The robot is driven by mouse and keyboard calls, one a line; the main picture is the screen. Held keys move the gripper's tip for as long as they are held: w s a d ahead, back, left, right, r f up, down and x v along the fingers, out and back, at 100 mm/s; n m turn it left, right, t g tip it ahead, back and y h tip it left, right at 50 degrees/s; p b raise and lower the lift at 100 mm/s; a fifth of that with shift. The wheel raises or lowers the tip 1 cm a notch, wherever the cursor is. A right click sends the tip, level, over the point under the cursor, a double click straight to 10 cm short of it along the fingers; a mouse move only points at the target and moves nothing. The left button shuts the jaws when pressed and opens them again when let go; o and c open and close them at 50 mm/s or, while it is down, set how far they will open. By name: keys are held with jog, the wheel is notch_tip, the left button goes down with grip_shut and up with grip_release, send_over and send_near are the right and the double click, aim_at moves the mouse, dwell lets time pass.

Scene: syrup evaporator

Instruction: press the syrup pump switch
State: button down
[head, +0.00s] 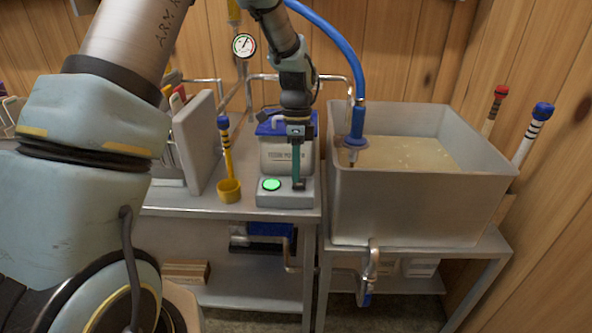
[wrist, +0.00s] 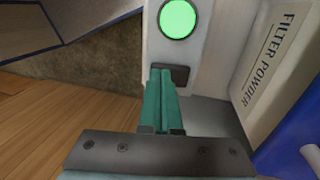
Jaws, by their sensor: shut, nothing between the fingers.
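The switch box (head: 285,200) is a low pale grey block on the metal table, with a round lit green lamp (head: 271,184) on its left. In the wrist view, the box (wrist: 203,48) has the green lamp (wrist: 177,19) above a small dark switch (wrist: 181,74). My gripper (head: 298,184) points down at the right part of the box, its teal fingers closed together and empty. In the wrist view, the fingertips (wrist: 161,72) overlap the dark switch and partly hide it. I cannot tell whether they touch it or how far it is pushed in.
A filter powder tub (head: 285,157) with a blue lid stands right behind the box. A yellow cup (head: 229,190) with an upright handle stands to the left. A large steel pan (head: 400,210) of pale liquid is at right, with a blue hose (head: 357,75) above.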

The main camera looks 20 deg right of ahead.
jog(key=shift+f, duration=0.25)
jog(key=shift+f, duration=0.1)
jog(key=shift+s+a+f+t+h+b, duration=0.3)
jog(key=shift+f+t+b, duration=0.35)
jog(key=shift+b, duration=0.55)
jog(key=shift+s+d+r, duration=0.1)
jog(key=shift+r, duration=0.2)
jog(key=shift+f, duration=0.1)
